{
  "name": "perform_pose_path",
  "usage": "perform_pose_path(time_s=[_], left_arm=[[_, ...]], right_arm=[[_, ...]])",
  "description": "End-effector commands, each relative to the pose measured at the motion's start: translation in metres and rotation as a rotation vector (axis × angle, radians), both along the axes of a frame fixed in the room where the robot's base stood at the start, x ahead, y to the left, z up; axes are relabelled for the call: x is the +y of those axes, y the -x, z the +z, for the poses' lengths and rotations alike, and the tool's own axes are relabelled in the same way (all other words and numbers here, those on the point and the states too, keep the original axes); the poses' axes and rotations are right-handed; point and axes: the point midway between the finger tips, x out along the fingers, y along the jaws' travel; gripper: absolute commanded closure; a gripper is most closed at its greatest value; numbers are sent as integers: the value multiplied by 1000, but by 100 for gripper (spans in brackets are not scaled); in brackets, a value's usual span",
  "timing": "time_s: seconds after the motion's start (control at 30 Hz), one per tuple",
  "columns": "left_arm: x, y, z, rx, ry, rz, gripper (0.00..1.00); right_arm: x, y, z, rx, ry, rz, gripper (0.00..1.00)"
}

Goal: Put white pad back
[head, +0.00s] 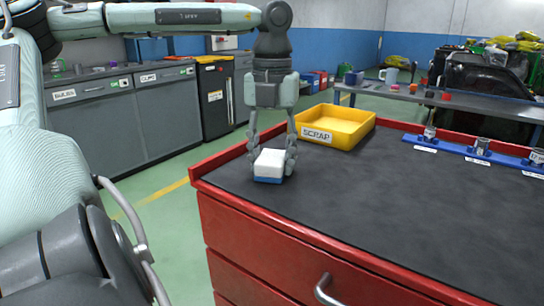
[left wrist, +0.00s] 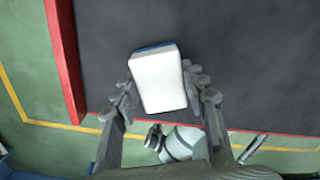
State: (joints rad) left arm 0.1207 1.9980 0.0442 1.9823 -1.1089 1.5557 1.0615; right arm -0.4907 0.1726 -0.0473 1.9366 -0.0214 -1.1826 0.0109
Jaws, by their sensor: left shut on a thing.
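The white pad (head: 270,163) is a small block with a white upper part and a blue lower part. It is at the left corner area of the dark worktop (head: 400,210), and I cannot tell whether it touches the surface. My left gripper (head: 272,152) points down and is shut on the pad, with fingers on both sides of it. In the left wrist view the pad (left wrist: 158,80) sits between the fingertips (left wrist: 160,92), its white face towards the camera and a blue edge at the top. My right gripper is not in view.
A yellow bin (head: 350,125) labelled SCRAP stands just behind the pad. A blue rack (head: 480,157) with small jars lies at the right back. The red raised rim (head: 330,250) edges the worktop. The worktop's middle is clear.

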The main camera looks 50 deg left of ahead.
Motion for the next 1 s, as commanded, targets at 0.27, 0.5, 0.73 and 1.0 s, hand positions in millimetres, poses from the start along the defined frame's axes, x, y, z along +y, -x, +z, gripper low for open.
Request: perform_pose_path(time_s=[0.27, 0.5, 0.73, 1.0], left_arm=[[0, 0, -3, 0, 0, 0, 49], [0, 0, -3, 0, 0, 0, 37], [0, 0, 1, -1, -1, 0, 37], [1, -1, 49, -3, -5, 3, 37]], right_arm=[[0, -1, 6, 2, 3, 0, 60], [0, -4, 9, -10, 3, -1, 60], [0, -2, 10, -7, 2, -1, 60], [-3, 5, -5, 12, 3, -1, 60]])
